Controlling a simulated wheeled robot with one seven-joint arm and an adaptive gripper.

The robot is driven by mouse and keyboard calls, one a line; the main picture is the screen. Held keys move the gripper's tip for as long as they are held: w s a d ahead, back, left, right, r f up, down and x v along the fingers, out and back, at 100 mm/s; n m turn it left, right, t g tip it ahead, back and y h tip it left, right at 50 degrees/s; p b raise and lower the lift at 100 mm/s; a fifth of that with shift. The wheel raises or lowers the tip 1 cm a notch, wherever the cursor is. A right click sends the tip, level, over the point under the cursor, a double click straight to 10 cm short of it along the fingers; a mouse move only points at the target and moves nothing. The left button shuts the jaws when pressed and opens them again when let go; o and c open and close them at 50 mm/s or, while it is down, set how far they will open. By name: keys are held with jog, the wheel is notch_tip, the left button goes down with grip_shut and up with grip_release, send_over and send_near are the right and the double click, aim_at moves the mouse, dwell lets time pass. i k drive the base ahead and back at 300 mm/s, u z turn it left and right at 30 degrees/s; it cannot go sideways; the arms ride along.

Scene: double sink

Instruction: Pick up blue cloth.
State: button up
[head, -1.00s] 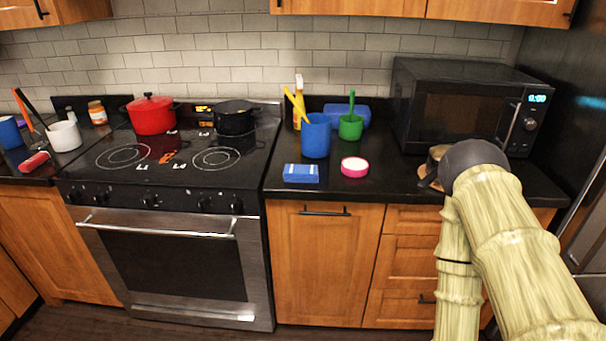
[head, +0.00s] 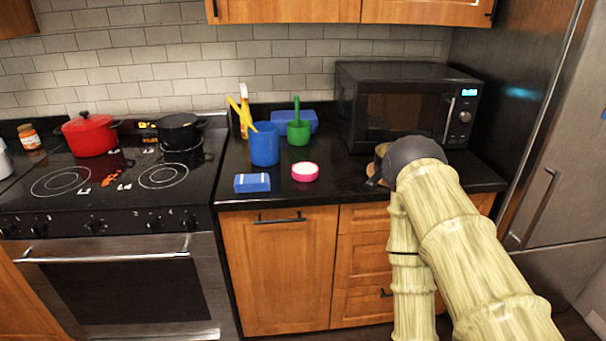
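A small flat blue block-like item with a pale stripe (head: 252,183) lies near the front edge of the black counter, right of the stove. It may be the blue cloth, but I cannot tell its material. Another blue item (head: 305,120) lies behind the green cup, partly hidden. My pale, bamboo-textured arm comes in from the lower right. Its dark rounded joint is in front of the microwave. I cannot make out my gripper's fingers.
A blue cup (head: 264,146) with yellow utensils, a green cup (head: 298,133) and a pink-rimmed round item (head: 305,172) stand close by. A microwave (head: 405,108) is at the right. The stove (head: 110,180) holds a red pot (head: 89,135) and a black pot (head: 180,132).

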aim_at(256, 183)
jog(key=u, duration=2.2)
jog(key=i, duration=1.95)
jog(key=z, duration=1.95)
